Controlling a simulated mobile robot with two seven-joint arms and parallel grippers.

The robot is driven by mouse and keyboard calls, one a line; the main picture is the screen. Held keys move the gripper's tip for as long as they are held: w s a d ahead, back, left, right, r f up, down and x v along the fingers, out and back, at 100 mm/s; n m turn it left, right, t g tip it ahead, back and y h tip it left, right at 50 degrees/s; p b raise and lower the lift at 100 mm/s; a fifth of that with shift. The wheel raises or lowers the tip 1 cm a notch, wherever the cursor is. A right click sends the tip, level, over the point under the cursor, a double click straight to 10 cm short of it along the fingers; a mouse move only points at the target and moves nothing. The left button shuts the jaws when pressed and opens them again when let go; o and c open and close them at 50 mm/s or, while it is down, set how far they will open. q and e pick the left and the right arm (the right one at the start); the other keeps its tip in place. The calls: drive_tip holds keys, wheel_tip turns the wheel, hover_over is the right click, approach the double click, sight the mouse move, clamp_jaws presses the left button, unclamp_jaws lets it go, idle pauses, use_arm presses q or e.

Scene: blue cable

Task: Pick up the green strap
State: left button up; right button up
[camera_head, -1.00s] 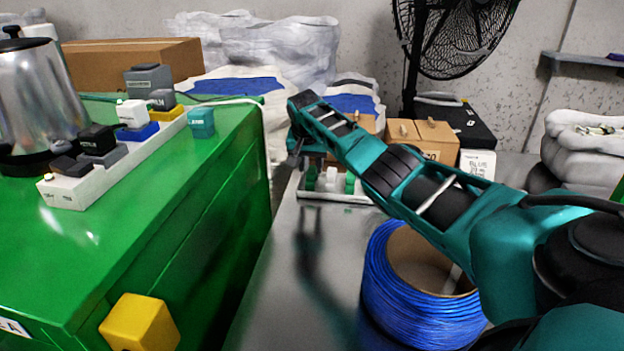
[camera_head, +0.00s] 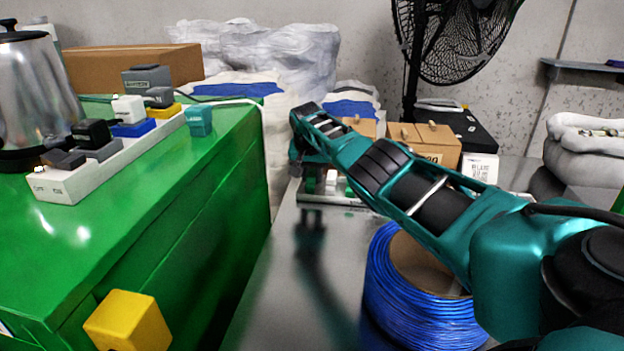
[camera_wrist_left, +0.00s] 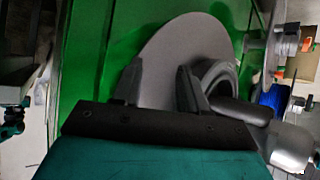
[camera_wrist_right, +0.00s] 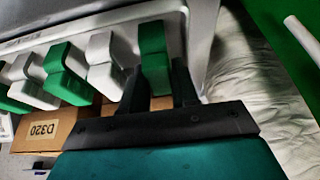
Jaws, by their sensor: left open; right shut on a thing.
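The green strap (camera_wrist_right: 153,50) is a folded green piece at the right end of a row of green and white pieces in the right wrist view. My right gripper (camera_wrist_right: 160,88) is shut on its lower end; the strap's top still lies against the pale rack (camera_wrist_right: 110,18). In the head view my right gripper (camera_head: 298,165) is at the left end of the rack (camera_head: 345,200), and the arm hides much of the contact. My left gripper (camera_wrist_left: 160,82) shows only in the left wrist view, open and empty before a grey disc (camera_wrist_left: 170,50).
A blue cable spool (camera_head: 400,310) stands on the grey table (camera_head: 285,290) under my right arm. The green cabinet (camera_head: 190,215) rises at left with a power strip (camera_head: 75,182) on it. Cardboard boxes (camera_head: 425,145) stand behind the rack.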

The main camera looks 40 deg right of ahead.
drive_tip(key=shift+c, duration=0.6)
